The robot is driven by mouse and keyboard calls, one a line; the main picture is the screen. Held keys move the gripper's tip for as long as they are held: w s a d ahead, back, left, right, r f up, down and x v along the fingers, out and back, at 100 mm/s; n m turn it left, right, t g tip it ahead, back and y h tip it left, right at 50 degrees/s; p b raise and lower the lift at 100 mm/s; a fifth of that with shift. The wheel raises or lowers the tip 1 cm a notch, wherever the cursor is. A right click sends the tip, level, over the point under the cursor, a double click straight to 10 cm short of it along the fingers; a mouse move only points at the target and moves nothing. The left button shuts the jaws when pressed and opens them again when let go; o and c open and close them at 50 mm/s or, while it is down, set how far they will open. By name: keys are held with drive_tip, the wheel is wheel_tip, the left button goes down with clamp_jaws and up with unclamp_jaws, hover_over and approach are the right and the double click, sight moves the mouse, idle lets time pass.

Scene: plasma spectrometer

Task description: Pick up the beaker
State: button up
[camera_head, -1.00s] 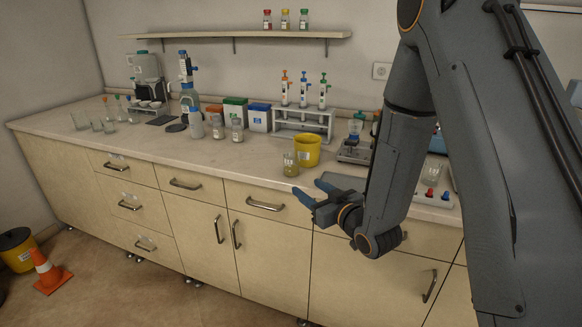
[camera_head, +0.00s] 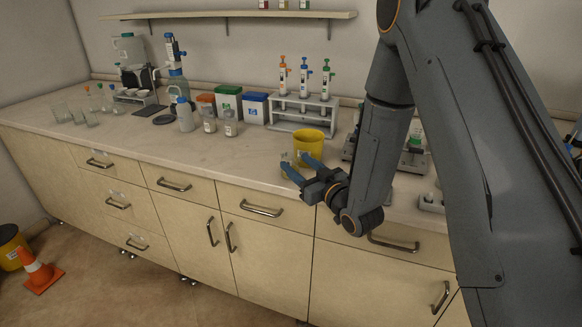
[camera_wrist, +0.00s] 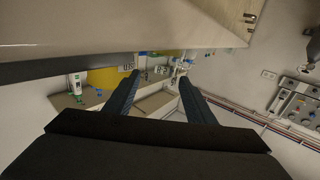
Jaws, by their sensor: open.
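A small glass beaker (camera_head: 286,158) stands near the counter's front edge, just left of a yellow container. My fingers largely cover it in the head view. My gripper (camera_head: 296,163) is open, with its two blue-grey fingers reaching over the counter edge toward the beaker. In the wrist view the open gripper (camera_wrist: 158,77) has clear glassware with dark markings between and beyond its fingertips. I cannot tell there whether this is the beaker, or whether the fingers touch it.
The yellow container (camera_head: 308,144) stands close behind my fingers. A rack with pipettes (camera_head: 302,111) is farther back. Bottles and boxes stand left of it, and several small glass beakers (camera_head: 78,116) sit at the far left. The counter's middle left is clear.

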sight(296, 162)
drive_tip(key=p+x, duration=0.1)
drive_tip(key=x, duration=0.2)
drive_tip(key=shift+w+a+r, duration=0.15)
drive_tip(key=shift+w+a, duration=0.05)
drive_tip(key=shift+a, duration=0.1)
drive_tip(key=shift+w+a, duration=0.1)
drive_tip(key=shift+w, duration=0.25)
drive_tip(key=c, duration=0.8)
drive_tip(key=shift+o, duration=0.2)
wheel_tip(296, 162, up, 10)
drive_tip(key=b, duration=0.1)
